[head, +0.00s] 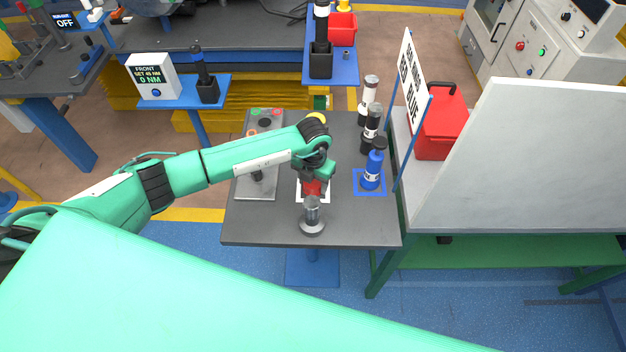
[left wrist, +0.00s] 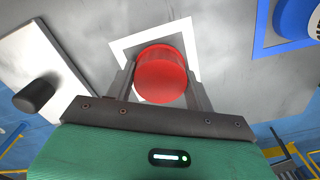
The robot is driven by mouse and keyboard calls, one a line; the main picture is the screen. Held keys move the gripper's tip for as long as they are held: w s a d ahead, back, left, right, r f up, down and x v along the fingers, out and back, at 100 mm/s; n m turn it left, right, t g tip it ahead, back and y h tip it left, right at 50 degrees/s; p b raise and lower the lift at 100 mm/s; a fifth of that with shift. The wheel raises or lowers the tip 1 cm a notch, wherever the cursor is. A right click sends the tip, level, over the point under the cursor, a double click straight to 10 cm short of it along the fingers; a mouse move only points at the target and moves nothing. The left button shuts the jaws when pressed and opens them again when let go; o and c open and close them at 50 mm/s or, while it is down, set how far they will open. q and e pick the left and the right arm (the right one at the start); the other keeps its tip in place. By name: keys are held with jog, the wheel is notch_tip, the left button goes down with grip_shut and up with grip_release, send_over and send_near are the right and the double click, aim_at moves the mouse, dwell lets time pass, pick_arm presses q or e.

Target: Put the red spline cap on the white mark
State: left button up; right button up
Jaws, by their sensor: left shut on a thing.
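The red spline cap (head: 312,187) is between the fingers of my left gripper (head: 316,178), over the white mark (head: 327,197) on the small dark table. In the left wrist view, the red cap (left wrist: 162,74) is held upright between both fingers of the left gripper (left wrist: 162,82). The white mark (left wrist: 125,44) shows as a square outline around and behind the cap. I cannot tell whether the cap's underside touches the table. My right gripper is not in view.
A grey round-based piece (head: 312,222) stands in front. A grey plate (head: 256,185) lies to the left. A sign (head: 412,85) rises at right.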

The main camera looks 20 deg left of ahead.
pick_arm(q)
jog(key=shift+f, duration=0.1)
jog(key=shift+f, duration=0.15)
jog(key=o, duration=0.9)
jog(key=shift+r, duration=0.35)
jog(key=shift+w+r+b, duration=0.1)
jog(key=shift+r+b, duration=0.2)
jog(key=shift+r, duration=0.05)
jog(key=shift+r+b, duration=1.8)
jog(key=shift+r, duration=3.8)
